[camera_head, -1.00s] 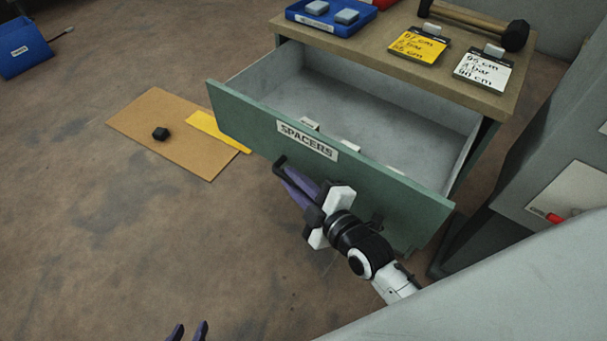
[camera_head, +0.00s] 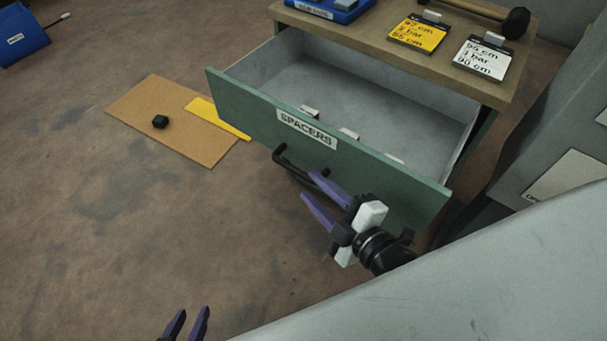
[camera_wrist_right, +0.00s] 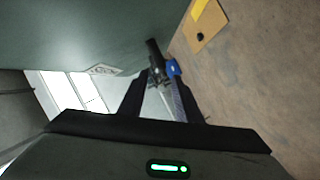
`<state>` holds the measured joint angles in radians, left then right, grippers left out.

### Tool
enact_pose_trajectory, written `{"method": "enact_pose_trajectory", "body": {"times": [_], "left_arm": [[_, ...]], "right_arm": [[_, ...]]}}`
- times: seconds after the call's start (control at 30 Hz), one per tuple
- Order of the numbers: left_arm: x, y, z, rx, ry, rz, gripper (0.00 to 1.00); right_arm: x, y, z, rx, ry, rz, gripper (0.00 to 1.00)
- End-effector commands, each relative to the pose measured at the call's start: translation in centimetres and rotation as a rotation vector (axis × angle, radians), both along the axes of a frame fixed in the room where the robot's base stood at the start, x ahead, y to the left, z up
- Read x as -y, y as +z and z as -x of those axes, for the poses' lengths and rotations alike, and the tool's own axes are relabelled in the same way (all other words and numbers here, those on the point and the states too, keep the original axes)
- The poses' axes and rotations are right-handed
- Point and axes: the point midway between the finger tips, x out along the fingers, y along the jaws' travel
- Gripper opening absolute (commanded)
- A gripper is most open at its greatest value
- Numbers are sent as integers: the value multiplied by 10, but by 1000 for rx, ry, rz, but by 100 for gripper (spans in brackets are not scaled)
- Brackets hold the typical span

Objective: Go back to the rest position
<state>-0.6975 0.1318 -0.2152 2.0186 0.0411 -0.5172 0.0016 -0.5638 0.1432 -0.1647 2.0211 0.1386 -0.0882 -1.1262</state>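The green drawer (camera_head: 375,180) labelled SPACERS is pulled open. Its black handle (camera_head: 290,168) on the front shows clear of the fingers at its left end. My right gripper (camera_head: 309,185) is open and empty, in front of the drawer face and just below and right of the handle. In the right wrist view its two dark fingers (camera_wrist_right: 155,95) are apart, with the black handle (camera_wrist_right: 154,55) beyond them. My left gripper (camera_head: 192,314) shows only its two fingertips at the bottom edge; they are apart with nothing between them.
The wooden cabinet top (camera_head: 385,62) holds a blue tray (camera_head: 325,8), a yellow card (camera_head: 418,34) and a white card (camera_head: 483,58). A brown board (camera_head: 150,100) with a black block (camera_head: 160,121) lies on the floor. A grey surface (camera_head: 470,290) fills the lower right.

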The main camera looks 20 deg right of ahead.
Motion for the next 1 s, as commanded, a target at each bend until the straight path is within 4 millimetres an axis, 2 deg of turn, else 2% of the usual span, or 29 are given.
{"method": "enact_pose_trajectory", "body": {"times": [0.1,0.2,0.77,0.87,1.0], "left_arm": [[0,-1,1,-6,0,-1,31],[0,-1,1,-5,0,-2,31],[1,4,-6,11,1,1,31],[1,7,-6,11,1,1,31],[0,18,-6,12,3,2,31]], "right_arm": [[3,3,13,-2,1,3,31],[4,4,17,1,1,3,31],[4,4,18,-3,0,-1,31],[3,-1,22,-41,-10,-46,31],[-2,-23,37,-201,-62,-225,31]]}}
